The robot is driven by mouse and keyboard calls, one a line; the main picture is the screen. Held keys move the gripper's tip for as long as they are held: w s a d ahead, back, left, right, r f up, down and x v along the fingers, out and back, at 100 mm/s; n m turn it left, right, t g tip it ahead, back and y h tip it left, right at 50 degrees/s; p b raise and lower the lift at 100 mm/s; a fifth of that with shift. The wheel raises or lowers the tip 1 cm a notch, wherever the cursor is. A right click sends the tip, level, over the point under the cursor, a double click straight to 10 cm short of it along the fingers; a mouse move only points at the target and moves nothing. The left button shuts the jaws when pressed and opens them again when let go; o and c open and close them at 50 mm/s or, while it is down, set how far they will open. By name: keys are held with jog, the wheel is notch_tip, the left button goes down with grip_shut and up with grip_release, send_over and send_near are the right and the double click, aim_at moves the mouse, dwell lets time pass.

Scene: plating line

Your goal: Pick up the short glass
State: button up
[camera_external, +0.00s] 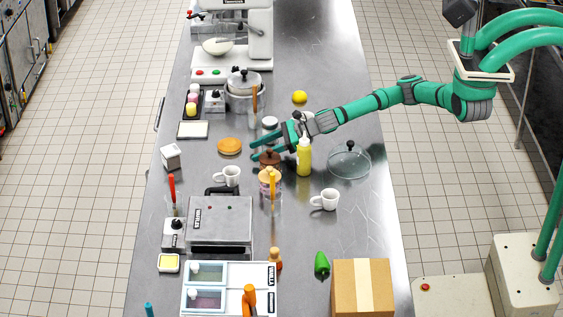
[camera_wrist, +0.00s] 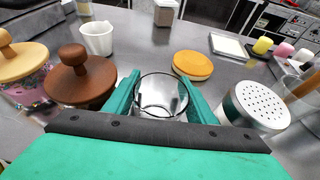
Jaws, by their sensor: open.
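The short glass (camera_wrist: 161,97) is clear and upright in the wrist view, standing on the steel counter. My gripper (camera_wrist: 161,92) is open, with one green finger on each side of the glass. I cannot tell whether either finger touches it. In the external view my gripper (camera_external: 258,149) reaches low over the counter from the right, and I cannot make out the glass there.
Close by in the wrist view are a brown-lidded jar (camera_wrist: 82,75) on the left and a perforated-top shaker (camera_wrist: 256,104) on the right. Beyond are a white mug (camera_wrist: 97,38) and an orange disc (camera_wrist: 193,65). A yellow bottle (camera_external: 304,158) stands beside my arm.

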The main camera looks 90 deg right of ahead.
jog(key=c, duration=0.8)
jog(key=shift+o, duration=0.2)
jog(key=shift+r, duration=0.1)
